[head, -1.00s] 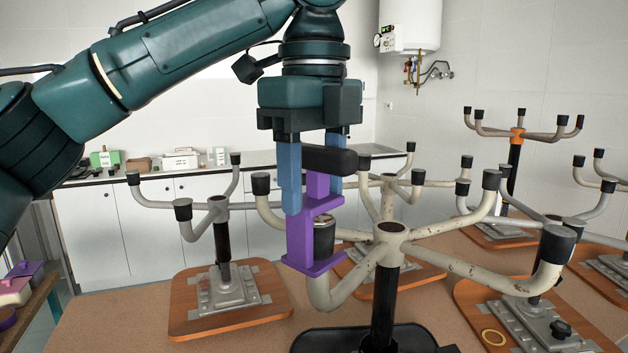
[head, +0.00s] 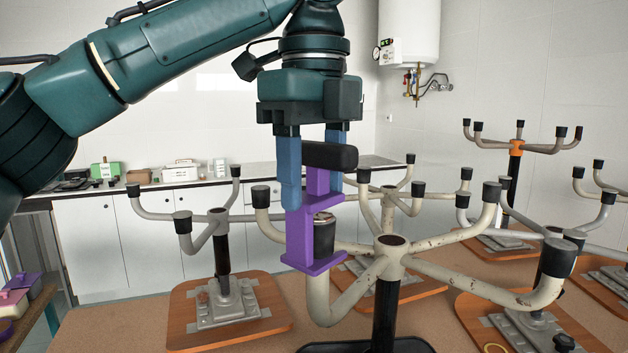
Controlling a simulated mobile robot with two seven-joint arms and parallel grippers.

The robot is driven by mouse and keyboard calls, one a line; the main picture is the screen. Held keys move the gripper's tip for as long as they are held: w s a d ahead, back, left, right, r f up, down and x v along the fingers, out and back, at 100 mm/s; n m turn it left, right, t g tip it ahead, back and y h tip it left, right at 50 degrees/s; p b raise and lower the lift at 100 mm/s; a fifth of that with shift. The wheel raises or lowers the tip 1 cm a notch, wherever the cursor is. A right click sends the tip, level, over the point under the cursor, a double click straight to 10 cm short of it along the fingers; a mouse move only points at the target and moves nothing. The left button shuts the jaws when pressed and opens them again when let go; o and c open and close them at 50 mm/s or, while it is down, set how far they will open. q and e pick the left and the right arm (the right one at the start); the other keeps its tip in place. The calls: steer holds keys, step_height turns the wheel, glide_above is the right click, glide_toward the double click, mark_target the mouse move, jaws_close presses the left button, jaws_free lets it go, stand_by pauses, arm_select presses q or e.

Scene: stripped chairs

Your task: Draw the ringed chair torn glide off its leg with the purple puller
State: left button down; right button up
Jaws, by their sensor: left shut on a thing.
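The purple puller (head: 298,235) is held upright by its black handle bar (head: 329,156) between the blue fingers of my left gripper (head: 312,180), which is shut on it. The puller's lower plate is around or against the front-left leg of the nearest stripped chair (head: 391,246). The dark glide (head: 324,222) with a pale brownish top sits within the puller's frame, over that leg's upturned end. The puller partly hides the glide and leg end, so I cannot tell whether they still touch. My right gripper is not in view.
Other stripped chairs stand on wooden boards around, one at left (head: 222,215) and one with an orange band (head: 516,147) at back right. A counter (head: 120,190) runs along the back.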

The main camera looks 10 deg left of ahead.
mark_target(314, 143)
arm_select(q)
steer(key=shift+r, duration=1.8)
stand_by(0.4)
